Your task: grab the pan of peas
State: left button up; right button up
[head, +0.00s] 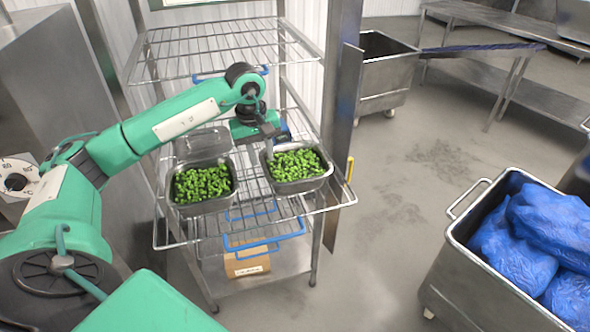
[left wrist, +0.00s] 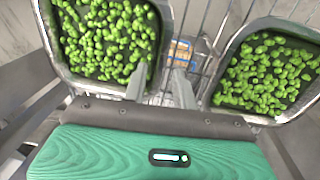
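Two metal pans full of green peas stand side by side on the wire shelf: a left pan (head: 203,208) and a right pan (head: 297,187). My left gripper (head: 270,140) is at the back left corner of the right pan, close above its rim. In the left wrist view, its two fingers (left wrist: 161,88) are apart, with wire shelf showing between them. One finger overlaps the near rim corner of a pan (left wrist: 165,30); I cannot tell whether it touches. A second pan (left wrist: 222,70) is at the right there. My right gripper is not in view.
The wire rack (head: 225,50) has an empty shelf above the pans. A cardboard box (head: 247,263) sits on the lower shelf. A metal post (head: 342,130) stands right of the rack. A steel bin (head: 462,250) holds blue bags. The floor between is clear.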

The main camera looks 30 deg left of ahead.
pick_arm(q)
jog(key=shift+f, duration=0.3)
jog(key=f+p, duration=0.2)
jog(key=f, duration=0.1)
jog(key=d+f+p, duration=0.1)
jog(key=shift+w+f, duration=0.15)
jog(key=shift+w, duration=0.1)
jog(key=shift+f, duration=0.5)
grip_shut()
jog(key=shift+w+r, duration=0.1)
jog(key=shift+r, duration=0.05)
dwell(0.5)
